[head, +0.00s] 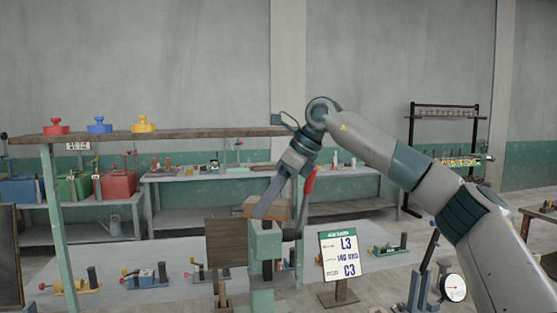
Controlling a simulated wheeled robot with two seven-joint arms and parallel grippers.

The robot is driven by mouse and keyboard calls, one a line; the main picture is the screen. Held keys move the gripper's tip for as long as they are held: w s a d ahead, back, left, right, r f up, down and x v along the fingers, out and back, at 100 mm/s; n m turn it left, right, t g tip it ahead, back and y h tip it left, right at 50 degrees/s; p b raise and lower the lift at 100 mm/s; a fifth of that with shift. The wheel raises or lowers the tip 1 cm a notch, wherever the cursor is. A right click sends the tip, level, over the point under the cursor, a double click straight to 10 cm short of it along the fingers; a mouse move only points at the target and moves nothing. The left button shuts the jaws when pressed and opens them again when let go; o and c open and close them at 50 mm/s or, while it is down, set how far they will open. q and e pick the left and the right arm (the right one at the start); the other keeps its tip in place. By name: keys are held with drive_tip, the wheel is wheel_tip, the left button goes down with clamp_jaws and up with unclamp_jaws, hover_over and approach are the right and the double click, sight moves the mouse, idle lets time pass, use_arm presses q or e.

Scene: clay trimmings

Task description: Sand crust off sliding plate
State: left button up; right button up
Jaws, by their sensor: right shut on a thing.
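My right gripper (282,204) comes down from the upper right and is shut on a brown block (252,208) at the top of a pale green stand (264,245). One grey finger crosses in front of the block and hides part of it. I cannot tell whether the block touches the stand. A dark brown upright panel (222,241) stands just left of the stand. I cannot tell whether this panel is the sliding plate, and no crust can be made out. My left gripper is not in view.
A red handle (310,181) shows close beside the gripper. A sign (339,255) stands right of the stand, and a round dial (454,288) is farther right. A shelf (190,134) with red, blue and yellow knobs spans the left. Several small fixtures sit on the low pale surface (110,268).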

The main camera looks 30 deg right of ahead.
drive_tip(key=s+a+f+n+g, duration=0.25)
drive_tip(key=f+n, duration=0.25)
drive_tip(key=f, duration=0.5)
drive_tip(key=s+a+f+n+g, duration=0.2)
drive_tip(key=s+f+n+g, duration=0.15)
drive_tip(key=f, duration=0.65)
drive_tip(key=s+a+f+n+g, duration=0.25)
drive_tip(key=f+n, duration=0.35)
drive_tip(key=f, duration=0.4)
use_arm(q)
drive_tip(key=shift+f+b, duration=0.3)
drive_tip(key=shift+b, duration=0.05)
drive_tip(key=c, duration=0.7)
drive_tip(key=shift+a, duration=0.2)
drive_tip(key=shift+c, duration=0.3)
use_arm(e)
drive_tip(key=s+a+f+n+g+h, duration=0.1)
drive_tip(key=s+a+f+n+h, duration=0.1)
drive_tip(key=s+f+n, duration=0.4)
drive_tip(key=s+a+f+n+g+h, duration=0.1)
drive_tip(key=s+a+f+n+h, duration=0.2)
drive_tip(key=s+f+n, duration=0.3)
drive_tip(key=s+a+f, duration=0.1)
drive_tip(key=s+f, duration=0.4)
drive_tip(key=s, duration=0.2)
drive_tip(key=shift+s+f, duration=0.25)
drive_tip(key=shift+f, duration=0.05)
